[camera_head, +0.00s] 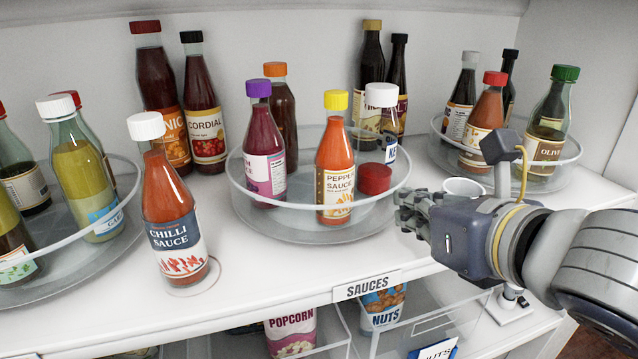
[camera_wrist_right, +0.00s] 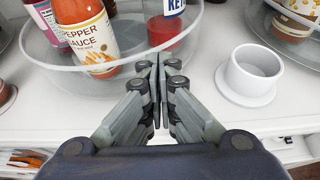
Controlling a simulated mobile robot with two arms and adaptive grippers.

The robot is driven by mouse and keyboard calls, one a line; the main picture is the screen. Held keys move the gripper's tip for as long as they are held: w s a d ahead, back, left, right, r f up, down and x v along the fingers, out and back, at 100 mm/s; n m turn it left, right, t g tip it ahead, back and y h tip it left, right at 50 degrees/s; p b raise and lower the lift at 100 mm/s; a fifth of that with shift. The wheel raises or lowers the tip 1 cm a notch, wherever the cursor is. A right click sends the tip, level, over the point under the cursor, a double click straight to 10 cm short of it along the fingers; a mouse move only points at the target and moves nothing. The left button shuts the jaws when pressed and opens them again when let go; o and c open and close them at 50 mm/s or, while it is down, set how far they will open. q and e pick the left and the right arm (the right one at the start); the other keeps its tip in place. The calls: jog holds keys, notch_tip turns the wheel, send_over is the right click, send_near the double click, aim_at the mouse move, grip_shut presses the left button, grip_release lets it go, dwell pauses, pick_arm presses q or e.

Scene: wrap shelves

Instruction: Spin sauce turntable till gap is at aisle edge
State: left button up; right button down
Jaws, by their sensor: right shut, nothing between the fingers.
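The sauce turntable (camera_head: 285,232) is a round clear tray with a raised rim on the white shelf above the SAUCES label (camera_head: 367,285). My right gripper (camera_head: 403,212) is shut and empty at the tray's front-right rim. In the right wrist view its fingertips (camera_wrist_right: 157,62) overlap the rim; contact cannot be told. My left gripper is not in view.
A chilli sauce bottle (camera_head: 173,215) stands on the shelf left of the tray. Other turntables with bottles stand at far left (camera_head: 70,262) and back right (camera_head: 545,183). A white cup (camera_wrist_right: 252,78) stands right of my gripper. Bins with packets (camera_head: 292,330) are below.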

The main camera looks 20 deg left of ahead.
aim_at(361, 220)
jog(key=shift+s+a, duration=0.35)
jog(key=shift+s, duration=0.35)
jog(key=shift+s+a+b, duration=0.55)
jog(key=shift+s+a, duration=0.2)
jog(key=shift+s, duration=0.05)
jog(key=shift+s+a+b, duration=0.4)
jog(key=shift+s+a, duration=0.4)
jog(key=shift+s, duration=0.05)
jog(key=shift+d, duration=0.1)
